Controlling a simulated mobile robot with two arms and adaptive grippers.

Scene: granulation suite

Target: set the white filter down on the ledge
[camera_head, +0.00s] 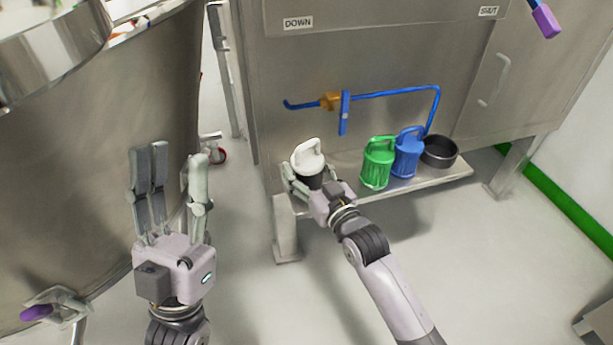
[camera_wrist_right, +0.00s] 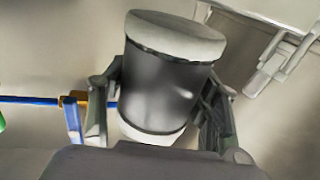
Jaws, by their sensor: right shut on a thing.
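The white filter (camera_head: 307,156) has a white handled top and a dark middle band. My right gripper (camera_head: 312,184) is shut on it at the left end of the steel ledge (camera_head: 400,187). In the right wrist view the filter (camera_wrist_right: 170,85) sits between the two fingers (camera_wrist_right: 160,115), gripped around its dark band. I cannot tell whether its base touches the ledge. My left gripper (camera_head: 172,180) is raised and empty at the left, its fingers apart, away from the ledge.
A green filter (camera_head: 377,163), a blue filter (camera_head: 406,153) and a dark round pan (camera_head: 439,152) stand on the ledge to the right. A blue pipe (camera_head: 390,93) with a blue lever (camera_head: 344,113) runs above. A large steel vessel (camera_head: 90,130) stands at the left.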

